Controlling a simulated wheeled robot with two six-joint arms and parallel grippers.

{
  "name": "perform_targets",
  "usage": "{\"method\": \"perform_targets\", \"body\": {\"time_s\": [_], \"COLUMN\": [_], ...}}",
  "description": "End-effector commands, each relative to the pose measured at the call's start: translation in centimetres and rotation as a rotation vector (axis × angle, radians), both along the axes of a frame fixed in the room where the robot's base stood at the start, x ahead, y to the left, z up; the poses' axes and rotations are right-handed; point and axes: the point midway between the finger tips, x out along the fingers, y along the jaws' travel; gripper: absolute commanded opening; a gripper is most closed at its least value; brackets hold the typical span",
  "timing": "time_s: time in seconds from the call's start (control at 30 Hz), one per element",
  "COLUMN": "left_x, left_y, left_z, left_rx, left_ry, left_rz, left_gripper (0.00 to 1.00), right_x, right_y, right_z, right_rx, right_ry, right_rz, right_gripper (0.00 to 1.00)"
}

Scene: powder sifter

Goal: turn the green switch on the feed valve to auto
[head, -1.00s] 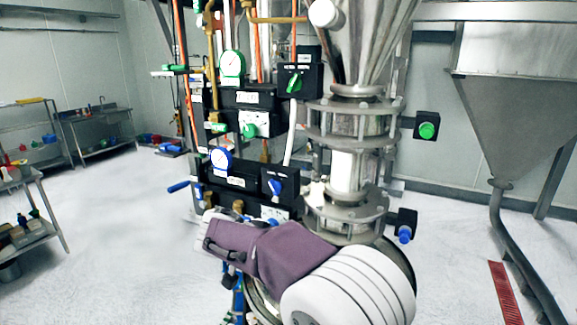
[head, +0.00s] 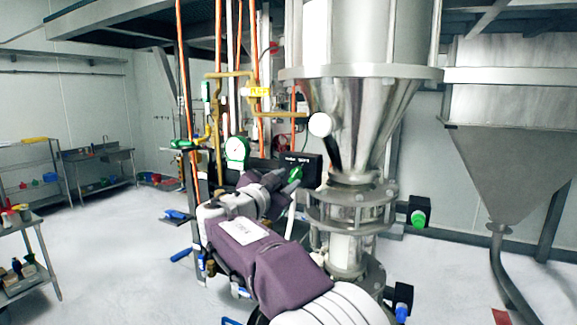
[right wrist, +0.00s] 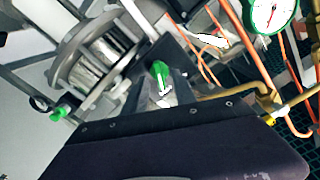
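The green switch (head: 295,174) is on the front of a black valve box (head: 313,167), left of the steel hopper in the head view. In the right wrist view the green switch (right wrist: 160,72) shows between the two dark fingers of my right gripper (right wrist: 159,88), which look apart. I cannot tell whether they touch it. The box's lettering is too small to read. My left gripper is not in view.
A white-and-green gauge (head: 237,149) and brass pipes (head: 215,120) stand left of the box. The steel hopper (head: 370,110) and its flanged column are close on the right. A green button box (head: 418,213) is farther right. Open floor lies at left.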

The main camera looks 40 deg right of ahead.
Motion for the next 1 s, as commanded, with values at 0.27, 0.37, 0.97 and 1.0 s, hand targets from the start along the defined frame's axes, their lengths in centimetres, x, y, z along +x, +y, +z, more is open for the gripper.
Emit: {"method": "perform_targets", "body": {"time_s": [0.27,0.37,0.97,1.0], "left_x": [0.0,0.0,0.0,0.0], "left_y": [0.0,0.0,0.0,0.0], "left_z": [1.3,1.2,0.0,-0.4], "left_rx": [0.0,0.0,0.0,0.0], "left_ry": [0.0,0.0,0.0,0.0], "left_rz": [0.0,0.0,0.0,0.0], "left_gripper": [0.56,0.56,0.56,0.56], "right_x": [0.8,0.8,0.8,0.8], "right_y": [-1.5,-1.5,-1.5,-1.5], "right_z": [-0.1,-0.2,-0.4,-0.5], "right_rx": [0.0,0.002,-0.024,-0.033], "right_ry": [0.001,0.001,0.046,0.063], "right_rz": [0.0,0.001,0.001,0.002], "right_gripper": [0.33,0.33,0.0,0.0]}}
